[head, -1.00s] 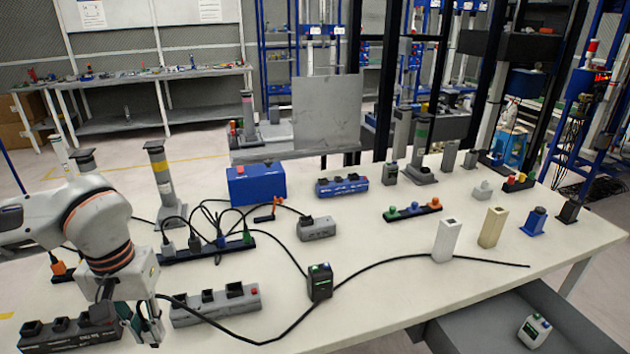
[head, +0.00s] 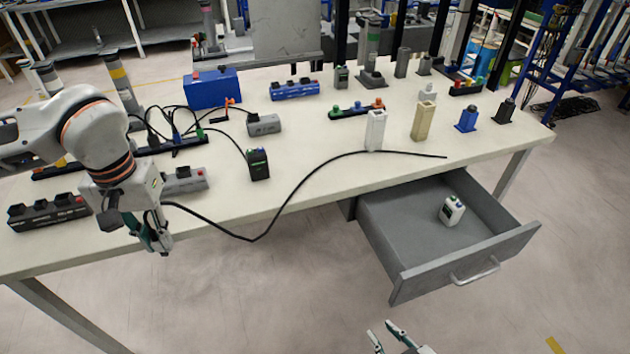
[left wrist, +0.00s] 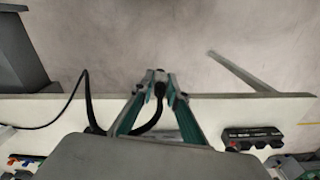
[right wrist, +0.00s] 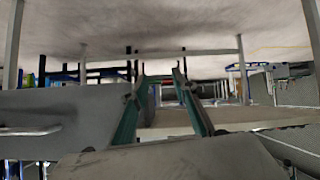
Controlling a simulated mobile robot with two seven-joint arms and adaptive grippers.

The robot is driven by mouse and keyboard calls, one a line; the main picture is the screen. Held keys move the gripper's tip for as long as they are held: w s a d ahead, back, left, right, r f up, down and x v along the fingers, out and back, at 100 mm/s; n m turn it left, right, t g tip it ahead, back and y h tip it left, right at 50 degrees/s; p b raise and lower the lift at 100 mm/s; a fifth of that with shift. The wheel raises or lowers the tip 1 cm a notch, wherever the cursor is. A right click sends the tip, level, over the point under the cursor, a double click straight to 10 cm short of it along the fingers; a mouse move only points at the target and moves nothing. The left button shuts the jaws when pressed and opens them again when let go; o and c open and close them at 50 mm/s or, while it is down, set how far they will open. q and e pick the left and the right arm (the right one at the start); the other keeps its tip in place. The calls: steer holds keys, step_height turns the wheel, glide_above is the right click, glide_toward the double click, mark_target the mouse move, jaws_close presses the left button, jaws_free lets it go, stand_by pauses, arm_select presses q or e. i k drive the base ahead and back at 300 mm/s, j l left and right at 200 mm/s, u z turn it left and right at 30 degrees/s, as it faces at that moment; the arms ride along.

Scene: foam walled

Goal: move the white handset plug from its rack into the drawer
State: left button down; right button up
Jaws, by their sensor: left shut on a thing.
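My left gripper (head: 155,243) is at the table's front edge, at the left, pointing down. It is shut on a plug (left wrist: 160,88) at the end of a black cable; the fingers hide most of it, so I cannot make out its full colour. In the left wrist view the fingertips are just past the edge, over the floor. The grey drawer (head: 400,215) stands open under the table's right part. Inside it sits a white block (head: 453,210) with a green and blue top. My right gripper (head: 392,340) is open and empty, low in front of the drawer.
The black cable (head: 300,195) runs across the table front. A black rack (head: 165,148) with several corded plugs stands behind my left arm. A black block (head: 258,165), a white post (head: 375,130) and a beige post (head: 422,120) stand on the table. Much of the drawer floor is clear.

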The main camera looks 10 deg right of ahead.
mark_target(404, 235)
steer(key=i+l+z, duration=0.35)
steer(key=l, duration=0.35)
steer(key=i+l+z, duration=0.35)
steer(key=i+l, duration=0.15)
steer(key=l, duration=0.1)
